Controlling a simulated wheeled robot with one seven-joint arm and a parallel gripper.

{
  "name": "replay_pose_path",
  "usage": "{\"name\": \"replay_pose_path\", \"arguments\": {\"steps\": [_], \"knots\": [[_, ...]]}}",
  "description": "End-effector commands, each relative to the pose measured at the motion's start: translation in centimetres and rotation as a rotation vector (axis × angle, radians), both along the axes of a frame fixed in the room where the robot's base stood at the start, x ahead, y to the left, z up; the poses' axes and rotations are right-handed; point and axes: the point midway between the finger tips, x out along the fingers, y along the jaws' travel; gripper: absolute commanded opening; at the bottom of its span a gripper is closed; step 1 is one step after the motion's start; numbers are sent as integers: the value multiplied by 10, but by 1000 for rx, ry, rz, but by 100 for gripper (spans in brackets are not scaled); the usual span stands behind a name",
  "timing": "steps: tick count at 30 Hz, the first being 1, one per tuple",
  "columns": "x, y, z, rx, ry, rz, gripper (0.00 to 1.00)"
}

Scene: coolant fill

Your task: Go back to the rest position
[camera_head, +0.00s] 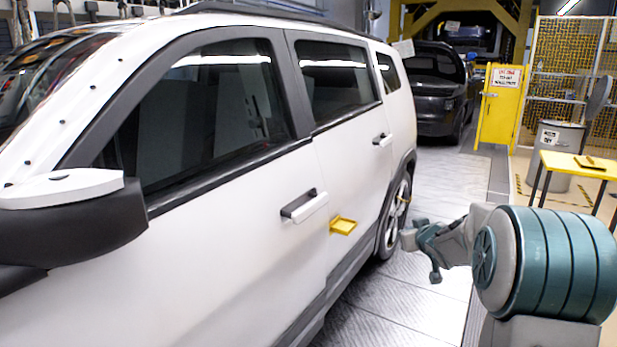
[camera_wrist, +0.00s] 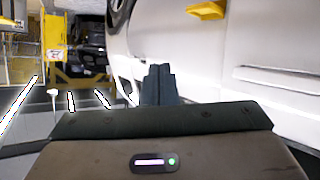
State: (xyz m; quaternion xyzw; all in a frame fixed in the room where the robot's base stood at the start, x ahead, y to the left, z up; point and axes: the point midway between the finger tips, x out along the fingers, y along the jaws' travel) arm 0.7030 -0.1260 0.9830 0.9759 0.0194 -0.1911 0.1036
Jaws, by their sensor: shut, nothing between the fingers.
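My gripper shows in the wrist view (camera_wrist: 158,84) with its two dark fingers closed together and nothing between them. In the head view my arm reaches in from the right, and its end is at the car's rear wheel area in the picture, apart from the door handles. The white car (camera_head: 240,230) fills the left and middle of the head view.
A yellow table (camera_head: 575,163) stands at the right with a small item on it. A grey bin (camera_head: 556,150) and a yellow signed panel (camera_head: 500,105) stand behind. A black car (camera_head: 437,90) is parked farther back. The floor (camera_head: 390,305) beside the white car is clear.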

Motion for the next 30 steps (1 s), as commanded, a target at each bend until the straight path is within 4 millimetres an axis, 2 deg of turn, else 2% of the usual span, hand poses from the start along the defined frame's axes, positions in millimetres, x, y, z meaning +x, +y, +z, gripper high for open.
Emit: {"name": "replay_pose_path", "arguments": {"steps": [1, 5, 9, 14, 21, 25, 27, 30], "knots": [[-17, 7, 19, -9, 33, -36, 0], [-66, 18, 37, -18, 146, -127, 0], [-127, 33, 49, -10, 285, -202, 0], [-207, 56, 53, 21, 462, -250, 0], [-329, 98, 47, 97, 741, -239, 0], [-377, 115, 43, 131, 854, -207, 0], [-393, 121, 40, 144, 893, -194, 0], [-406, 126, 38, 154, 925, -181, 0]]}}
